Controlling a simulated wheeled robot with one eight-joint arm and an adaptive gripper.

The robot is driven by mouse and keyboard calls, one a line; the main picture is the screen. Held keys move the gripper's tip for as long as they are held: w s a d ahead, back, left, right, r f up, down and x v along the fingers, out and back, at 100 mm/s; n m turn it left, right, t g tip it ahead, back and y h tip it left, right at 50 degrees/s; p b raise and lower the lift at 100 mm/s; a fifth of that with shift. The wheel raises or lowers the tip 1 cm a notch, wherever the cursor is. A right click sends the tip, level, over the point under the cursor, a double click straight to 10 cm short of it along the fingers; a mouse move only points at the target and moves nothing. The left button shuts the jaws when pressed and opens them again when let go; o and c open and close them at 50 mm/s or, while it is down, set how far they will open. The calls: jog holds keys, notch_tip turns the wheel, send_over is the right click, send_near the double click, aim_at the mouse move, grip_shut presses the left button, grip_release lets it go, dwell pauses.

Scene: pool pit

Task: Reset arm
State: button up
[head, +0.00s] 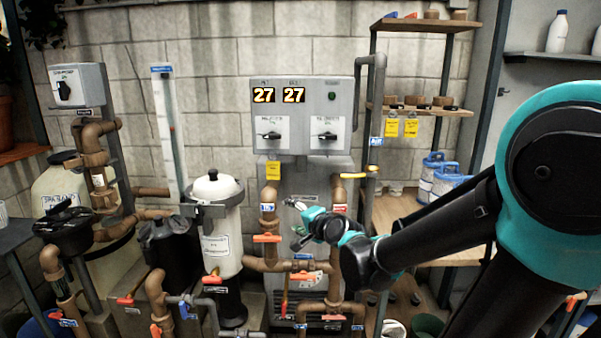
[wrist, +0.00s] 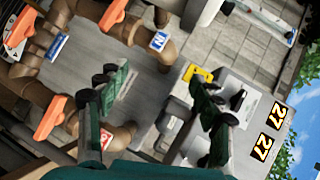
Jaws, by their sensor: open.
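My gripper (head: 303,229) is at the end of my teal and black arm, in front of the grey heater unit between two brown pipes. In the wrist view my gripper (wrist: 158,108) shows two dark green fingers spread well apart, with nothing between them. The grey control box (head: 303,115) above it shows 27 on both displays and has two black knobs. That box also shows in the wrist view (wrist: 232,125), tilted. I cannot tell whether the fingers touch any pipe.
Brown pipes with orange valve handles (head: 267,238) stand close around my gripper. A white filter canister (head: 213,215) stands to the left. Wooden shelves (head: 420,110) with yellow tags are at the right. A yellow-handled valve (head: 358,171) sticks out above my gripper.

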jog(key=s+d+f+n+g+h, duration=0.7)
jog(key=s+d+f+n+g, duration=0.1)
jog(key=s+d+f, duration=1.1)
jog(key=shift+s+d+f+n+h, duration=0.15)
jog(key=shift+s+d+n+h, duration=0.15)
jog(key=shift+s+d+n, duration=0.6)
jog(key=shift+w+d, duration=0.25)
jog(key=shift+w, duration=0.15)
